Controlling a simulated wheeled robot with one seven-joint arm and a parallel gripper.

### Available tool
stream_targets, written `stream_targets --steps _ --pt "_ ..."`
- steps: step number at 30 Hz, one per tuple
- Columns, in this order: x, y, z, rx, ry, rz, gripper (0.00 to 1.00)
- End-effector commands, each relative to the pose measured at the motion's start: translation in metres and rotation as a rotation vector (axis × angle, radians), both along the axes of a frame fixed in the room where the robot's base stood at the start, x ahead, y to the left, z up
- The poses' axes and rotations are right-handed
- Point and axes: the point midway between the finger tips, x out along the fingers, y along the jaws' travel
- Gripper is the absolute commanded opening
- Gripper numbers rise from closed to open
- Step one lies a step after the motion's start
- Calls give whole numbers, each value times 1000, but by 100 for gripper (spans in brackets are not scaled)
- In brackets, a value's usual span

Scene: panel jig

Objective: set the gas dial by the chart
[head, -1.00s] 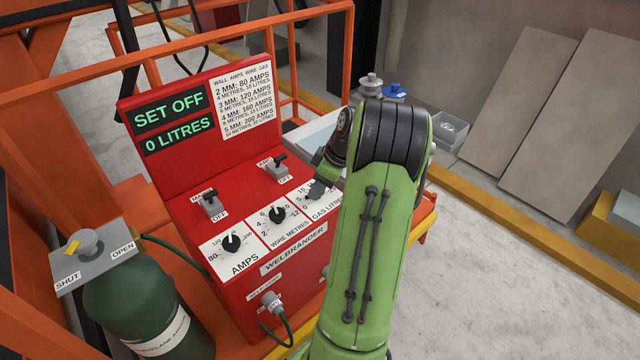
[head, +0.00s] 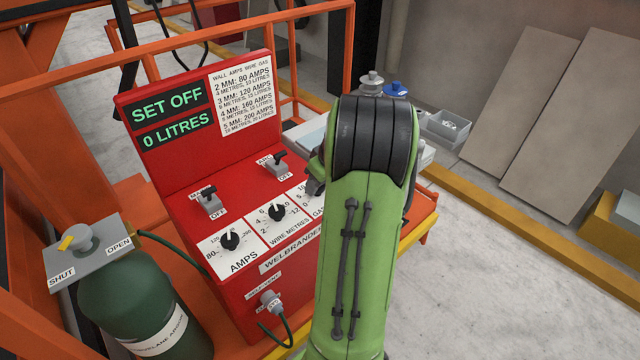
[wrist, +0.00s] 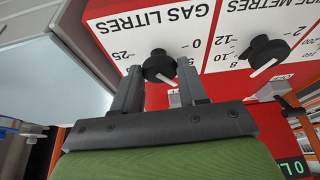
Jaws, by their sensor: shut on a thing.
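The gas dial (wrist: 159,65) is a black knob on the white GAS LITRES plate (wrist: 165,25) in the wrist view. My gripper (wrist: 158,70) has one finger on each side of this knob and is shut on it. A white mark shows on the knob's near side; the exact reading is unclear. In the head view my green arm hides the dial and most of the gripper. The chart (head: 242,95) lists wall, amps, wire and gas; its small lines are hard to read. The display (head: 170,120) reads SET OFF and 0 LITRES.
The wire dial (head: 277,212) and amps dial (head: 231,241) sit left of the gas plate. Two switches, one (head: 210,202) left and one (head: 276,163) right, stand behind the dials. A green gas cylinder (head: 135,300) stands at left. Orange rails surround the red panel.

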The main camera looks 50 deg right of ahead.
Motion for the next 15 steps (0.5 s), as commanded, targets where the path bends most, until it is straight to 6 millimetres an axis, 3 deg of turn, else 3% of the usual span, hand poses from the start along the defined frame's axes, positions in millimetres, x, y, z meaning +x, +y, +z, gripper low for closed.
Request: stream_targets --steps 15 --pt "3 5 0 -3 -2 -484 12"
